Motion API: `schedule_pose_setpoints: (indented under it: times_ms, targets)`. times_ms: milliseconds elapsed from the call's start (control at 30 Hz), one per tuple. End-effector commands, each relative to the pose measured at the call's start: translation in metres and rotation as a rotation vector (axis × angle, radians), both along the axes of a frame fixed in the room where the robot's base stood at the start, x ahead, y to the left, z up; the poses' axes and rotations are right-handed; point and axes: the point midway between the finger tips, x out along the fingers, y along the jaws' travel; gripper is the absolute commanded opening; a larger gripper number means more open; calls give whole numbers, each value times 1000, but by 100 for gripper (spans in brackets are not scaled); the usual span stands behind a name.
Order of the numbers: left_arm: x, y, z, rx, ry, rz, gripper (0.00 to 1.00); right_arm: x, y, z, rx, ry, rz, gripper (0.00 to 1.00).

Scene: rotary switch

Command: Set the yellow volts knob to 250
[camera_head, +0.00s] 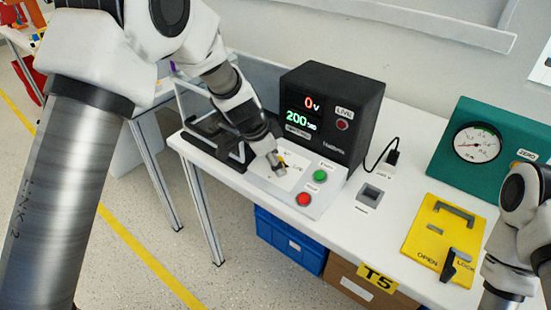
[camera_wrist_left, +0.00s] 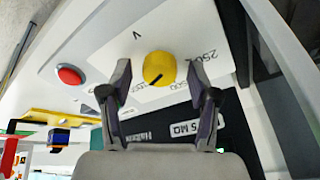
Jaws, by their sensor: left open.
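The yellow volts knob (camera_wrist_left: 159,68) is on a pale panel (camera_wrist_left: 100,45). In the wrist view it lies between the two fingers of my left gripper (camera_wrist_left: 160,74), which are open with a visible gap on each side. A dark mark on the knob points to the lower left. The printed 250 (camera_wrist_left: 207,56) is to the knob's upper right; other scale numbers below it are partly covered or too small to read. In the head view my left gripper (camera_head: 276,163) hides most of the knob.
A black meter box (camera_head: 333,110) behind the panel shows a red 0 V and a green 200. A green button (camera_head: 320,175) and a red button (camera_head: 304,199) are to the right. A yellow plate with handle (camera_head: 430,232) and a teal gauge box (camera_head: 455,170) are farther right.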

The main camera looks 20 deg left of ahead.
Motion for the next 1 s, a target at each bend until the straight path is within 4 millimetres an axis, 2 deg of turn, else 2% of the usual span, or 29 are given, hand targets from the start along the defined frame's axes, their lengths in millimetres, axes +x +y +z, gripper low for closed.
schedule_pose_setpoints:
  times_ms: [100, 267, 300, 667, 1000]
  targets:
    - [0, 0, 0, 0, 0, 0, 61, 0, 0, 0, 0, 0, 0, 40]
    - [0, 0, 0, 0, 0, 0, 5, 0, 0, 0, 0, 0, 0, 40]
    - [0, 0, 0, 0, 0, 0, 1, 0, 0, 0, 0, 0, 0, 40]
    - [0, 0, -1, -9, 3, 29, 1, 0, 0, -4, 0, 0, 0, 40]
    - [-1, 0, -3, -63, 21, 204, 1, 0, 0, -21, 0, 0, 0, 40]
